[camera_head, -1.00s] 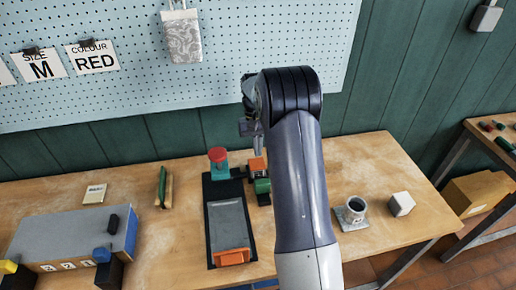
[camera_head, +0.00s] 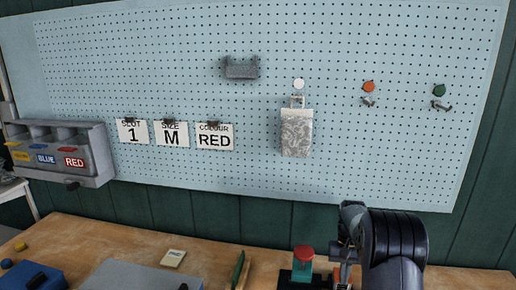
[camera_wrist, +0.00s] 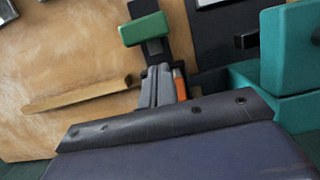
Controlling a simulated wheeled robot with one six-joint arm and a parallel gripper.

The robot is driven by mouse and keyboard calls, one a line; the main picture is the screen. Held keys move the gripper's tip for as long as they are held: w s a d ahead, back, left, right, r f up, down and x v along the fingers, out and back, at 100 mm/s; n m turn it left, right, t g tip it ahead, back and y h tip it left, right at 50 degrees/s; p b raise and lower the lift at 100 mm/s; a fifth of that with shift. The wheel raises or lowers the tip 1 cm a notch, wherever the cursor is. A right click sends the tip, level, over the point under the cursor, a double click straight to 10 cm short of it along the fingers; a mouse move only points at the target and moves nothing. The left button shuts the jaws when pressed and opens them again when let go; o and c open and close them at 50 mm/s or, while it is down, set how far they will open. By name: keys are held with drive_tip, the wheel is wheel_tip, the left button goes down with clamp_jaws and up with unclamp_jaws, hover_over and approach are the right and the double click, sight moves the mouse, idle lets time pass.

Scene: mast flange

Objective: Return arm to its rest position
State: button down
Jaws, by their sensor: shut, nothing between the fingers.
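My arm rises at the bottom right of the head view, its dark rounded joint uppermost. My gripper (camera_head: 344,252) shows in part to the left of that joint, beside a teal block with a red knob (camera_head: 303,256). In the wrist view my gripper (camera_wrist: 163,86) has its two grey fingers together, with nothing between them. It is above the bench, close to a green block (camera_wrist: 145,29) on a dark mount and an orange part (camera_wrist: 180,84). The teal block (camera_wrist: 284,52) stands to the right.
A pegboard (camera_head: 230,45) fills the wall, with cards, a patterned pouch (camera_head: 296,133), a grey bracket (camera_head: 240,68) and coloured pegs. Grey bins (camera_head: 98,150) hang at left. The wooden bench (camera_head: 75,235) carries a notepad (camera_head: 173,258) and a green strip (camera_head: 238,268).

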drive_tip(key=shift+w+d+f+b, duration=0.15)
drive_tip(key=shift+w+f, duration=0.15)
drive_tip(key=shift+f, duration=0.3)
drive_tip(key=shift+w+f+b, duration=0.15)
drive_tip(key=shift+w+f, duration=0.1)
drive_tip(key=shift+f, duration=0.3)
drive_tip(key=shift+v, duration=2.45)
drive_tip(key=shift+s+f, duration=0.1)
drive_tip(key=shift+s, duration=0.1)
